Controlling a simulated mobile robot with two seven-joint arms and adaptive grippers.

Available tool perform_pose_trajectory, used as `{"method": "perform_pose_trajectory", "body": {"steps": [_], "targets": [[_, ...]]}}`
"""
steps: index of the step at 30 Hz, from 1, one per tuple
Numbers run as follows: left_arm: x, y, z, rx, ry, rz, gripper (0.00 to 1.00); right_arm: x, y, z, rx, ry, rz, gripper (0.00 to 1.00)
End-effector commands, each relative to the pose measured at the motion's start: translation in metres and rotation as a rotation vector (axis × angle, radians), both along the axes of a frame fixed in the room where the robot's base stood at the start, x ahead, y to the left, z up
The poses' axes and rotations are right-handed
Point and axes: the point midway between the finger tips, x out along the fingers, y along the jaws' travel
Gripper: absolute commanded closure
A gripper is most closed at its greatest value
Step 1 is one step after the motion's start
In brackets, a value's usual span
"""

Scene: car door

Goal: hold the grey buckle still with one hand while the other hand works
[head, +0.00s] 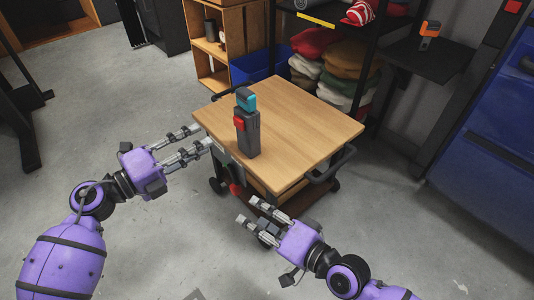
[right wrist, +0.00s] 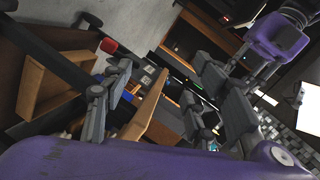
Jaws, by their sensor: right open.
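The grey buckle (head: 252,137) stands upright on the wooden top of the cart (head: 307,127), near its front left edge. A red button (head: 239,124) is on its side, and a dark piece with a blue part (head: 246,99) sits at its top. My left gripper (head: 202,138) is open and empty, left of the buckle and apart from it, at the cart's left edge. My right gripper (head: 252,211) is open and empty, in front of the cart's near edge and apart from the buckle. Its spread fingers also show in the right wrist view (right wrist: 165,85), where I cannot make out the buckle.
The cart has a dark handle (head: 333,165) at its right and a red item (head: 236,189) below its near left edge. A shelf with folded cloths (head: 347,58) and a wooden shelf unit (head: 235,30) stand behind. Most of the cart top is clear.

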Motion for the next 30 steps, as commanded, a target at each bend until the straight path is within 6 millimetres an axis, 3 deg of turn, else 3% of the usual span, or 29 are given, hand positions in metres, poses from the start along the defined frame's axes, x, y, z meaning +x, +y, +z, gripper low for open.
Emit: {"method": "perform_pose_trajectory", "body": {"steps": [1, 3, 9, 12, 18, 23, 30], "targets": [[0.000, 0.000, 0.000, 0.000, 0.000, 0.000, 0.69, 0.026, 0.006, 0.023, 0.123, 0.044, -0.011, 0.47], [0.000, 0.000, 0.000, 0.000, 0.000, 0.000, 0.69, 0.053, 0.010, 0.048, 0.309, 0.142, -0.033, 0.47], [0.000, 0.000, 0.000, 0.000, 0.000, 0.000, 0.69, 0.118, 0.004, 0.102, 0.848, 0.503, -0.119, 0.47], [0.000, 0.000, 0.000, 0.000, 0.000, 0.000, 0.69, 0.135, -0.009, 0.102, 1.111, 0.719, -0.191, 0.47], [0.000, 0.000, 0.000, 0.000, 0.000, 0.000, 0.69, 0.147, -0.027, 0.091, 1.495, 1.024, -0.302, 0.47], [0.000, 0.000, 0.000, 0.000, 0.000, 0.000, 0.69, 0.150, -0.029, 0.092, 1.585, 1.091, -0.317, 0.47], [0.000, 0.000, 0.000, 0.000, 0.000, 0.000, 0.69, 0.172, -0.011, 0.093, 1.593, 1.100, -0.315, 0.47]]}}
